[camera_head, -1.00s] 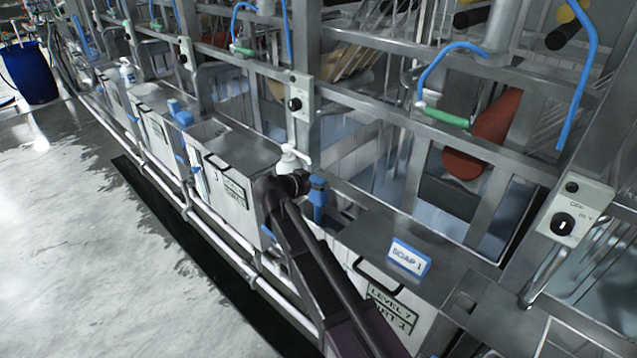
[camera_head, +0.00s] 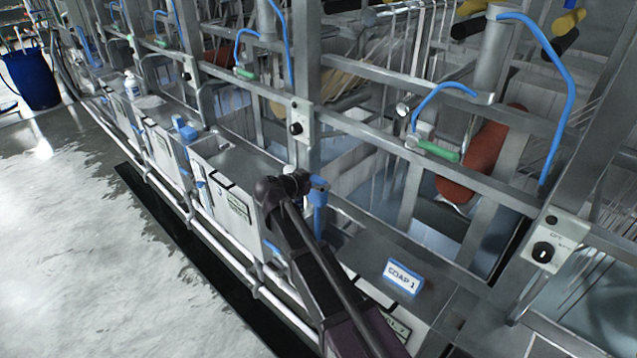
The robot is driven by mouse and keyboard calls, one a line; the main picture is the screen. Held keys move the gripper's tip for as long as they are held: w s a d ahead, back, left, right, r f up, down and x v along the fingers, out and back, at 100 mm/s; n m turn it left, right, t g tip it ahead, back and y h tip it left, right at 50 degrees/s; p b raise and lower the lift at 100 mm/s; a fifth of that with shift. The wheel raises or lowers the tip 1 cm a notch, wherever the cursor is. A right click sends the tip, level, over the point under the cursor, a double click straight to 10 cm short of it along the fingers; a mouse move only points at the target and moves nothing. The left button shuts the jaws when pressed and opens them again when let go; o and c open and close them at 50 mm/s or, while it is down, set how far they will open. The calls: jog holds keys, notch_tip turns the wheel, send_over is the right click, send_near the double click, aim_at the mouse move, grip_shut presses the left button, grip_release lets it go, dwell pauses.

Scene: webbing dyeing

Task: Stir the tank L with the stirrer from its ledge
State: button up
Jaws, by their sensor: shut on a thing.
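My dark arm reaches up from the bottom of the picture. My gripper (camera_head: 304,184) is at its far end, small and seen from behind, beside the metal frame. It is shut on a blue upright piece (camera_head: 320,205) that seems to be the stirrer's handle. The fingers and the rest of the stirrer are hidden or too small to make out. Open tanks with pale bluish liquid (camera_head: 365,180) lie behind the frame's rails. No mark shows which one is tank L.
Metal boxes (camera_head: 225,165) line the front, with a white bottle (camera_head: 132,85) farther off. Rails, blue hoses (camera_head: 555,85) and a switch box (camera_head: 547,248) crowd the right. The wet floor (camera_head: 70,240) at left is clear.

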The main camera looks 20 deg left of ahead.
notch_tip(320, 180, up, 13)
jog(key=p, duration=1.2)
jog(key=shift+f, duration=0.15)
